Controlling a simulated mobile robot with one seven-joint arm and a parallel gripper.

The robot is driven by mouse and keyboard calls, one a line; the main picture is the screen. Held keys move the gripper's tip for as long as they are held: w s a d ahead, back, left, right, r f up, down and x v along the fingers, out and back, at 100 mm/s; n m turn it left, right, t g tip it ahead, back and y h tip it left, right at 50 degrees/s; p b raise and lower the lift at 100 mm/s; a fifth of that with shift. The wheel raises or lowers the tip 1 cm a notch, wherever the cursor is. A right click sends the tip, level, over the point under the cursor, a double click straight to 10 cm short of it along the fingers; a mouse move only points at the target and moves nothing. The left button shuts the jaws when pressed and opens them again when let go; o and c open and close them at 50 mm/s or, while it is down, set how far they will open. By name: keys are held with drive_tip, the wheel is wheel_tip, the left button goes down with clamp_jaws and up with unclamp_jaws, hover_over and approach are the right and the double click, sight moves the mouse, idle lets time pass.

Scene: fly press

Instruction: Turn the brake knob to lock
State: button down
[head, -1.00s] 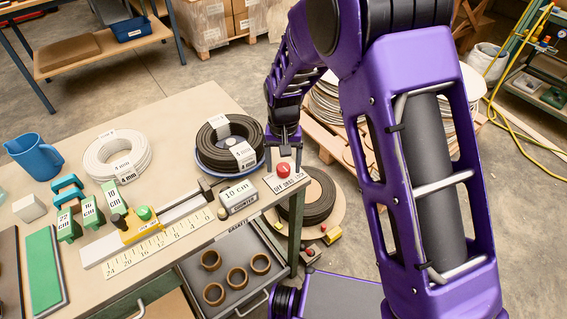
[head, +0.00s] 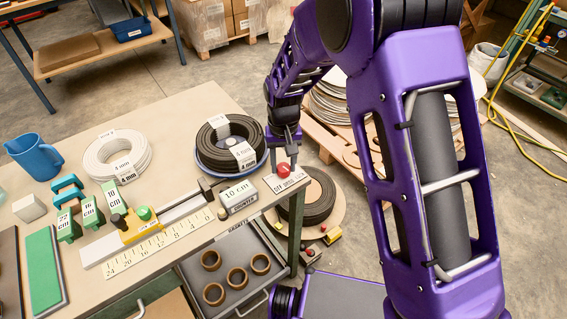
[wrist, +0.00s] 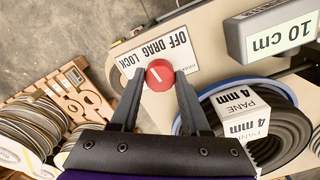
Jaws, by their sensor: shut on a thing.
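The brake knob (head: 284,171) is a small red round knob at the right corner of the bench. In the wrist view the red knob (wrist: 160,75) carries a short white line, slanted from upper left to lower right. A white label plate (wrist: 168,50) beside it reads OFF, DRAG and LOCK, upside down here, with LOCK at the left end. My gripper (head: 285,163) reaches down from above and is shut on the knob. In the wrist view my gripper (wrist: 160,84) has one dark finger on each side of the knob.
A black cable coil (head: 215,148) stands close left of my gripper. A grey 10 cm counter box (head: 238,198) sits beside the label. A ruler (head: 160,243) and yellow slide block (head: 140,229) lie further left. The bench edge drops off just right of the knob.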

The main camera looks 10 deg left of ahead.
sight(283, 167)
drive_tip(key=n, duration=0.3)
drive_tip(key=shift+n, duration=2)
drive_tip(key=shift+c, duration=1.9)
unclamp_jaws()
wheel_tip(283, 167, up, 18)
drive_tip(key=p, duration=0.2)
drive_tip(key=shift+f, duration=0.2)
